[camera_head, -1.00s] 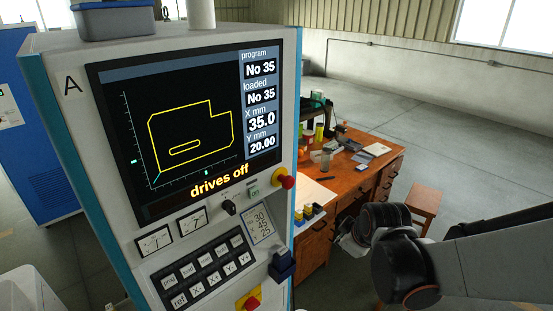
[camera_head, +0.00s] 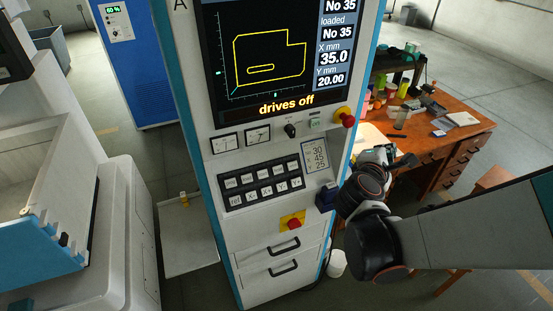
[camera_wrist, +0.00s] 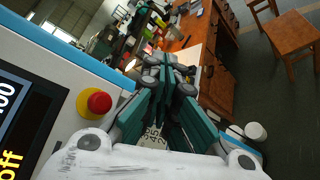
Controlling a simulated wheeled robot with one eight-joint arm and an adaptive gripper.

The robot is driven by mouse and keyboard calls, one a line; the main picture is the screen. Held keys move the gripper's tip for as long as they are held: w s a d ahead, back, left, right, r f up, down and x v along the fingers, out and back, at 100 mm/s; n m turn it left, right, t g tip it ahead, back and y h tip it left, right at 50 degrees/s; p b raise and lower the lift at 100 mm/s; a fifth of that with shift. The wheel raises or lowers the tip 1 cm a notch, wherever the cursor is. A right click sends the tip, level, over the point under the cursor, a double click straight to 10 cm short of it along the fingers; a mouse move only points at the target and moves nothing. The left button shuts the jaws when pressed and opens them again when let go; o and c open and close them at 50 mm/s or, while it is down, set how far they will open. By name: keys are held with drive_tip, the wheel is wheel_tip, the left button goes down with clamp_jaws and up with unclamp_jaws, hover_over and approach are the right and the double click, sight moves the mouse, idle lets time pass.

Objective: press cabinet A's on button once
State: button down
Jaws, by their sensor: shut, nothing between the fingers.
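Cabinet A (camera_head: 215,165) stands upright in the middle of the head view, its letter A partly cut off at the top edge. Its screen (camera_head: 262,60) reads "drives off". The small pale green on button (camera_head: 315,122) sits below the screen, between a black rotary knob (camera_head: 290,130) and a red mushroom button (camera_head: 345,117). My gripper (camera_wrist: 164,72) is shut and empty. In the head view it is right of the cabinet front, apart from the on button. The wrist view shows the red mushroom button (camera_wrist: 99,102) left of the fingers; the on button is not visible there.
Below lie a black keypad (camera_head: 262,184), a red knob on a yellow plate (camera_head: 292,222) and a dark blue box (camera_head: 327,196) at the cabinet's right edge. A cluttered wooden desk (camera_head: 455,140) stands behind my arm. A white machine (camera_head: 125,225) stands left.

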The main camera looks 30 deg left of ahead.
sight(315, 123)
drive_tip(key=s+a+r+n+y, duration=0.1)
drive_tip(key=s+a+n+y, duration=0.1)
drive_tip(key=s+a, duration=0.4)
drive_tip(key=a+y, duration=0.1)
drive_tip(key=a, duration=0.2)
drive_tip(key=shift+s+a+n, duration=0.2)
drive_tip(key=shift+a+n, duration=0.1)
drive_tip(key=shift+a, duration=0.15)
drive_tip(key=w+a, duration=0.6)
drive_tip(key=shift+a+p, duration=0.2)
drive_tip(key=shift+p, duration=0.15)
